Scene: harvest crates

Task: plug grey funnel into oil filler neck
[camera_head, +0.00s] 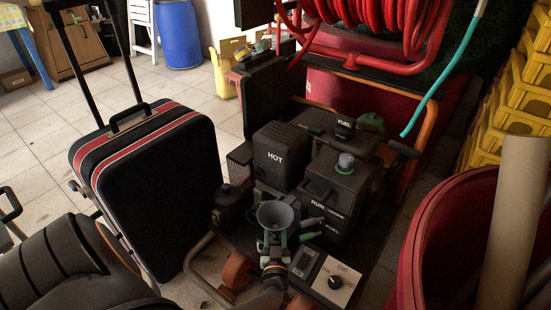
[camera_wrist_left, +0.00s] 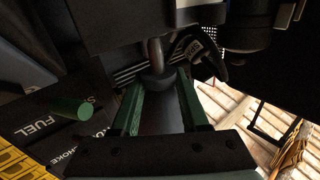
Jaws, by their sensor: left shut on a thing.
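A grey funnel (camera_head: 276,214) shows in the head view with its wide mouth facing up, in front of the dark engine unit (camera_head: 335,190). My left gripper (camera_head: 275,238) is shut on it below the mouth. In the left wrist view, the green fingers (camera_wrist_left: 160,112) stand either side of a dark grey shape, with a narrow dark tube (camera_wrist_left: 155,52) beyond it. I cannot tell whether this tube is the funnel's spout or the filler neck. The oil filler neck is not clearly visible in the head view. My right gripper is not in view.
A block marked HOT (camera_head: 283,153) and a grey-capped tank (camera_head: 347,163) stand behind the funnel. A black suitcase (camera_head: 152,190) stands left, a red bin (camera_head: 425,235) right. Red hose coils (camera_head: 385,20) hang above.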

